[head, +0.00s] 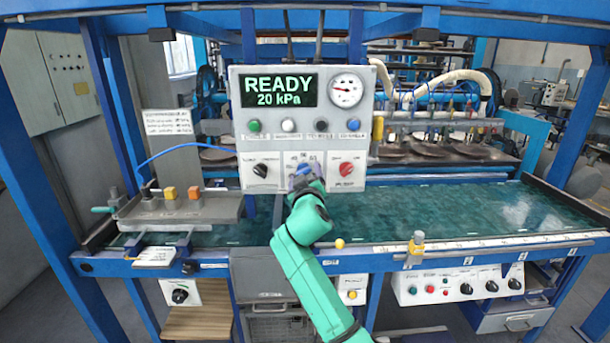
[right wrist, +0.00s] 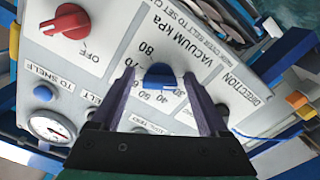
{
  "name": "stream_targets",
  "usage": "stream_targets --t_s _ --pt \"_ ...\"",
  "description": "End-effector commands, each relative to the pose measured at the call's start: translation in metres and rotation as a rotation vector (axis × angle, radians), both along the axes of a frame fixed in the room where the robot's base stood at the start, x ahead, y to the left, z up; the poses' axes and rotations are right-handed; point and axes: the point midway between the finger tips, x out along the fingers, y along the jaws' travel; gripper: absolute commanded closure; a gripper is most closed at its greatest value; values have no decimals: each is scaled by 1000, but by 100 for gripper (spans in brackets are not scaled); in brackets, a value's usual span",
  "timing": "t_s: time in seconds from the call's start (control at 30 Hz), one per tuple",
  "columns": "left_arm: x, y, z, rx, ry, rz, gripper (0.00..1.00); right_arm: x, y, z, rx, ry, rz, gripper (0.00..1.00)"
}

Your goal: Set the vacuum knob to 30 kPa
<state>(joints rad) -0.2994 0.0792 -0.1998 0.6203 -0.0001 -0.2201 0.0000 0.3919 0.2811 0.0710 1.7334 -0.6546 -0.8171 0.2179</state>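The display (head: 279,91) on the grey control panel reads READY and 20 kPa. The blue vacuum knob (right wrist: 160,75) sits on the panel under the label VACUUM KPa in the right wrist view, with numbers around it. In the head view the knob is mostly hidden behind my right gripper (head: 305,178). In the right wrist view my right gripper (right wrist: 161,80) is open, with one dark finger on each side of the knob and visible gaps between. I cannot tell exactly where the knob points. My left gripper is not in view.
A black knob (head: 260,170) and a red knob (head: 346,169) flank the vacuum knob. Several push buttons and a round gauge (head: 346,91) are above. A green conveyor belt (head: 450,213) runs below the panel, with blue frame posts around.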

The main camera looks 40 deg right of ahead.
Motion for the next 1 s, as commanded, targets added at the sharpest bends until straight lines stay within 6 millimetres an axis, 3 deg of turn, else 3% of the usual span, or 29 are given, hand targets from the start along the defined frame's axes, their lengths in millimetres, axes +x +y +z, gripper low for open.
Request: stream_targets --t_s 0.03,0.17,0.2,0.57,1.0 --pt "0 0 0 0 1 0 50 0 0 0 0 0 0 44" --pt "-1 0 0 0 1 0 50 0 0 0 0 0 0 94" --pt "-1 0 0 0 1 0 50 0 0 0 0 0 0 100" --pt "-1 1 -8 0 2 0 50 0 1 -2 49 -37 0 100" --pt "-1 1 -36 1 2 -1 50 1 2 -4 295 -225 1 100"
